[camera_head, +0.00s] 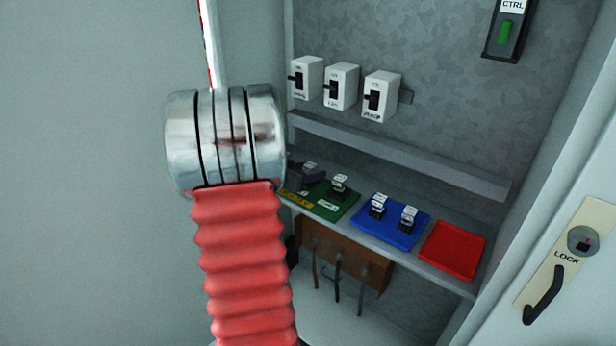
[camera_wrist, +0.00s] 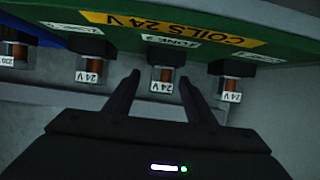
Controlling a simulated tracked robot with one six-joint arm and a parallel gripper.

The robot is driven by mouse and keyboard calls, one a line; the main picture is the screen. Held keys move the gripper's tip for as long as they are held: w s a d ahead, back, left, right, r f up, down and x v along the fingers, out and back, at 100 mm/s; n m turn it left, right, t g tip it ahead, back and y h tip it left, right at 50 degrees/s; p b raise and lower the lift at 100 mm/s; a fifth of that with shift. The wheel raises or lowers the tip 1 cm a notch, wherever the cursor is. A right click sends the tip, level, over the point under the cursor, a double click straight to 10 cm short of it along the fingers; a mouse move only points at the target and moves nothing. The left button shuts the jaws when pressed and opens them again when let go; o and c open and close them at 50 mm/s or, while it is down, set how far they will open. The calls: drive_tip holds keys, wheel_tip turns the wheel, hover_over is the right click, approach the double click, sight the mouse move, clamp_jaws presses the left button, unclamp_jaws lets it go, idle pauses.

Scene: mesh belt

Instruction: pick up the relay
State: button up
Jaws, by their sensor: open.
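Small relays with black bases, coppery coils and white labels stand on coloured mats on the cabinet shelf. In the head view one relay (camera_head: 340,186) is on the green mat (camera_head: 327,206), and two relays, one (camera_head: 378,206) and another (camera_head: 408,218), are on the blue mat (camera_head: 385,236). My gripper (camera_head: 308,178) is partly hidden behind my arm at the left end of the green mat. In the wrist view my gripper (camera_wrist: 160,77) is open, with a relay (camera_wrist: 162,76) marked 24 V showing between its fingertips. Contact cannot be told.
In the wrist view other relays flank the fingers, one on the left (camera_wrist: 89,68) and one on the right (camera_wrist: 230,82). The red mat (camera_head: 453,250) is empty. A ledge (camera_head: 400,155) and white breakers (camera_head: 341,88) are above the shelf. The cabinet door (camera_head: 590,290) stands at right.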

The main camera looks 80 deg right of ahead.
sight(316, 168)
drive_tip(key=shift+d, duration=0.1)
drive_tip(key=shift+w+x, duration=0.1)
drive_tip(key=shift+x, duration=1.2)
drive_tip(key=shift+w+x, duration=0.15)
drive_tip(key=shift+x, duration=1.15)
drive_tip(key=shift+f, duration=0.1)
drive_tip(key=shift+c, duration=0.6)
drive_tip(key=c, duration=1)
drive_tip(key=shift+c, duration=0.2)
